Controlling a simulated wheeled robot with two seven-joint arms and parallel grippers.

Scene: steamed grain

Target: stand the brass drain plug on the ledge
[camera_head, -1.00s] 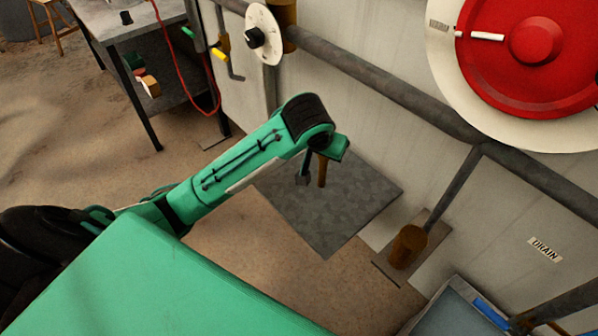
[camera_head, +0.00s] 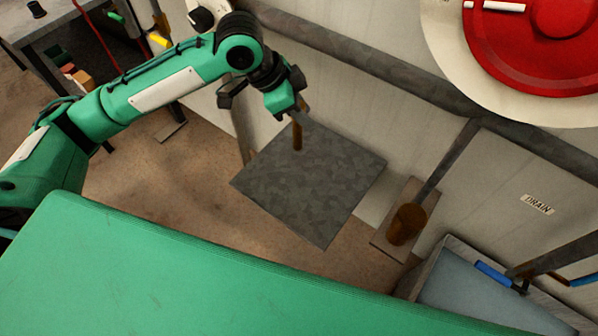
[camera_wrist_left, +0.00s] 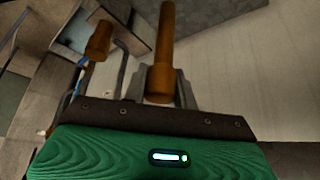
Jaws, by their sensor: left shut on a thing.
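The brass drain plug (camera_head: 297,136) is a brown-gold rod below my left gripper (camera_head: 290,108). In the left wrist view the plug (camera_wrist_left: 165,38) has its thicker end between the fingers of the left gripper (camera_wrist_left: 165,88), which is shut on it. Its thinner shaft points away from the gripper. The ledge is a flat grey square plate (camera_head: 310,195) by the wall. In the head view the plug looks nearly upright, its lower end over the plate's back part. I cannot tell whether it touches. My right gripper is not in view.
A brass cylinder (camera_head: 407,223) on a grey pipe stands right of the plate. A basin (camera_head: 450,262) lies at the lower right. A thick pipe (camera_head: 375,68) and a red wheel (camera_head: 545,35) are on the wall. A workbench (camera_head: 50,30) is at upper left.

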